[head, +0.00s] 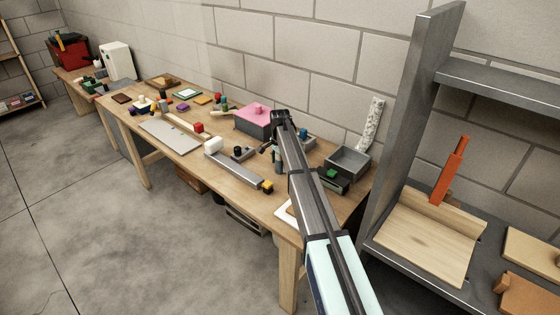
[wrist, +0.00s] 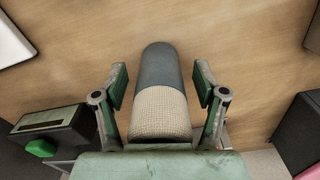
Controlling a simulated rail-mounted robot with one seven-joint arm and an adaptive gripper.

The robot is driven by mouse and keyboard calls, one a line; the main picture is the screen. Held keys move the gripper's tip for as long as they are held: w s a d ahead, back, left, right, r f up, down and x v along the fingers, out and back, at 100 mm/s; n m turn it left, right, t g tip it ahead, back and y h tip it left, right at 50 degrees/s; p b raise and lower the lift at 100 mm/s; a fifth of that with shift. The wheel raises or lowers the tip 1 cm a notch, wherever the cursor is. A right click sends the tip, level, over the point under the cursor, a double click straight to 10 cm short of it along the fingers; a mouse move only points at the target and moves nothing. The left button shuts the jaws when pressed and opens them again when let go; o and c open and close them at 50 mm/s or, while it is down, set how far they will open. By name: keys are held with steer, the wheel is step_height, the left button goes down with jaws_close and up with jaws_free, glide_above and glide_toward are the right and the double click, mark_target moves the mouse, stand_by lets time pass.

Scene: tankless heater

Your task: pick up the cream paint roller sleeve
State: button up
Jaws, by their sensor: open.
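In the wrist view a cylinder with a cream, woven-looking near part and a dark blue-grey far part lies between my fingers; the cream part fits the paint roller sleeve (wrist: 160,112). My gripper (wrist: 160,85) is open, with one green-padded finger on each side of the cylinder and a visible gap on both sides. The cylinder's near end is hidden behind the gripper's body. In the head view my gripper (head: 270,146) is over the workbench, and I cannot make out the sleeve clearly there.
A dark box with a green button (wrist: 40,146) is close at the left of the wrist view. A pink-topped box (head: 254,116), a grey open tray (head: 348,163) and a long grey bar (head: 233,170) are around on the wooden bench (head: 190,160). Bare wood shows beyond the fingers.

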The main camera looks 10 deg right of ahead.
jaws_close()
stand_by(0.3)
step_height(320, 180, up, 20)
steer(key=b, duration=0.4)
